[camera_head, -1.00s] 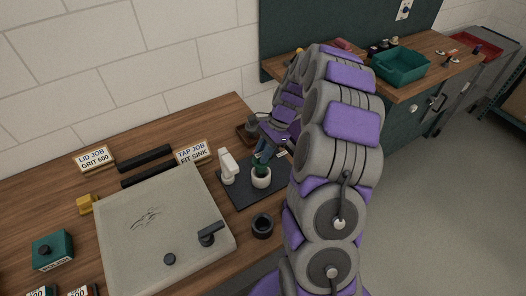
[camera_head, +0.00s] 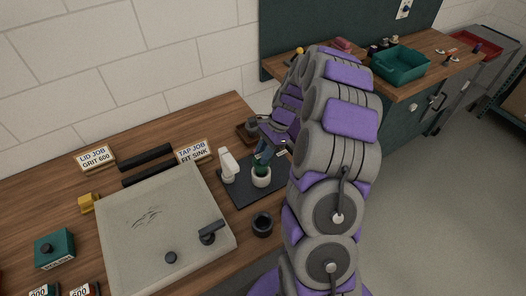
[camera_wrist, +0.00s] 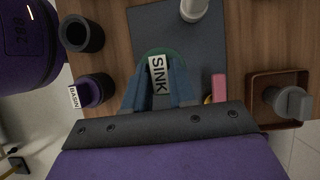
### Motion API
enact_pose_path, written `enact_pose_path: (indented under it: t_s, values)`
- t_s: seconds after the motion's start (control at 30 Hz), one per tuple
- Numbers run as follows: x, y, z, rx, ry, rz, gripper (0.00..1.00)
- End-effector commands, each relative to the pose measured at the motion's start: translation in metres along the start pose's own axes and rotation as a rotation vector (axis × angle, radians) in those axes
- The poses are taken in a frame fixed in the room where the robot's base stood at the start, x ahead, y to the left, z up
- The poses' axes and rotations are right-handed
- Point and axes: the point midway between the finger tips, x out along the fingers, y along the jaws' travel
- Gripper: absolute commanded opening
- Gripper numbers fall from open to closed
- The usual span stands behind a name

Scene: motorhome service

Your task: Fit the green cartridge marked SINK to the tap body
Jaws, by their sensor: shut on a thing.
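The white tap body (camera_head: 261,180) stands upright on the dark mat (camera_head: 238,196). The green cartridge (camera_head: 261,163) is upright at its mouth; I cannot tell how deep it sits. In the wrist view the cartridge's SINK label (camera_wrist: 158,75) faces the camera, with a green rim (camera_wrist: 160,53) beyond it. My gripper (camera_wrist: 160,88) is shut on the cartridge, one blue finger on each side. It also shows from the side in the head view (camera_head: 264,148), partly behind my arm. The tap body is hidden under the cartridge in the wrist view.
A white spout-like part (camera_head: 227,166) stands left of the tap body. A black cup (camera_head: 262,225) stands in front. A purple cartridge marked BASIN (camera_wrist: 93,92) is beside the mat. A brown tray (camera_wrist: 262,112) holds a grey knobbed part (camera_wrist: 289,102). A pink block (camera_wrist: 218,87) lies nearby.

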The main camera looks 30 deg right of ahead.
Motion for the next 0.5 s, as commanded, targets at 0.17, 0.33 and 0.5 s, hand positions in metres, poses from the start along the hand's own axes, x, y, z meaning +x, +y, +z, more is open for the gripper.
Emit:
enact_pose_path:
  t_s: [0.17, 0.33, 0.5]
  values:
    - [0.004, 0.0, -0.002, 0.0, -0.001, 0.001, 0.0]
    - [0.009, 0.0, -0.004, 0.001, -0.002, 0.002, 0.0]
    - [0.013, 0.001, -0.006, 0.0, -0.002, 0.002, 0.0]
